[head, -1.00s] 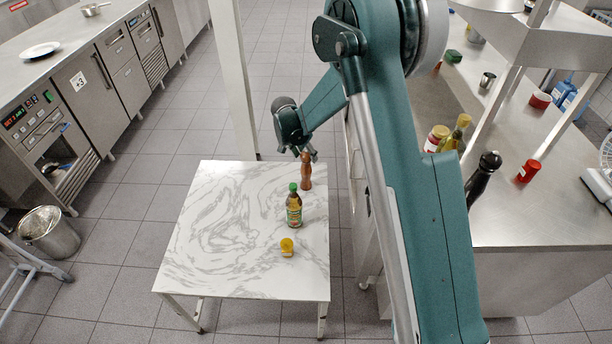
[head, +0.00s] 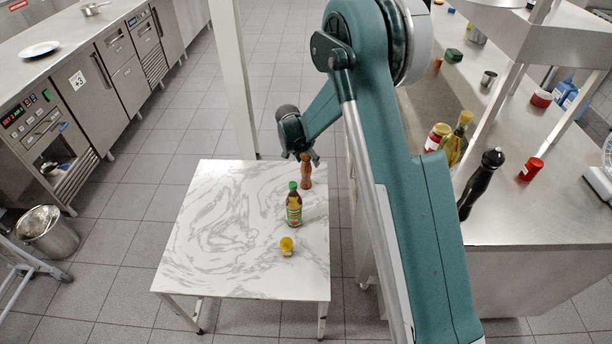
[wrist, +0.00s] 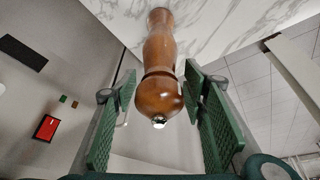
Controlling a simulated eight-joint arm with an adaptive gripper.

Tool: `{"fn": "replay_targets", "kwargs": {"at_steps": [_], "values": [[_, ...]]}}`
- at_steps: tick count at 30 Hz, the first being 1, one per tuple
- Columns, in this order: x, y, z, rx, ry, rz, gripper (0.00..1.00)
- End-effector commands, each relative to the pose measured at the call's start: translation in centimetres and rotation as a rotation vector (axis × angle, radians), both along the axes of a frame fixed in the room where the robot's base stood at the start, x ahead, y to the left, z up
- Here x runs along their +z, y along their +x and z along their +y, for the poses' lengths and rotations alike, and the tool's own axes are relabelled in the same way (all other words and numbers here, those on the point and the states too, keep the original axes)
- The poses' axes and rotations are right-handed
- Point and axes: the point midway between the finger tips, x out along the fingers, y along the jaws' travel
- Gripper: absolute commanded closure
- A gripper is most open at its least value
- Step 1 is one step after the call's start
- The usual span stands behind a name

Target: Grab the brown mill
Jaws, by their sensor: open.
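The brown mill (head: 306,178) stands upright near the far right corner of the marble-topped table (head: 225,260). My gripper (head: 302,155) is right at the mill's top in the head view. In the wrist view the mill (wrist: 158,60) shows with its rounded head and silver knob between my two green finger pads (wrist: 160,115). The pads are apart, with a gap on each side of the mill's head. The gripper is open. In the head view my gripper hides the mill's top.
A green-capped bottle (head: 294,206) stands just in front of the mill. A small yellow-capped jar (head: 287,246) stands nearer the front. The table's left half is clear. A steel counter (head: 520,215) with a black mill (head: 481,184) and bottles lies to the right.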

Motion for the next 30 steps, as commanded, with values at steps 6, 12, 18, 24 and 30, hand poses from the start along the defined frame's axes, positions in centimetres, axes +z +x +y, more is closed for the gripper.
{"fn": "replay_targets", "kwargs": {"at_steps": [6,12,18,24,30], "values": [[-1.25,0.42,-0.33,-0.001,0.000,0.000,0.57],[-1.24,0.43,-0.35,-0.001,0.000,0.000,0.57],[-1.23,0.43,-0.35,-0.001,0.000,0.000,0.57],[-1.23,0.43,-0.35,-0.001,0.000,0.000,0.65],[-1.23,0.44,-0.36,-0.001,0.000,0.000,0.92]]}}
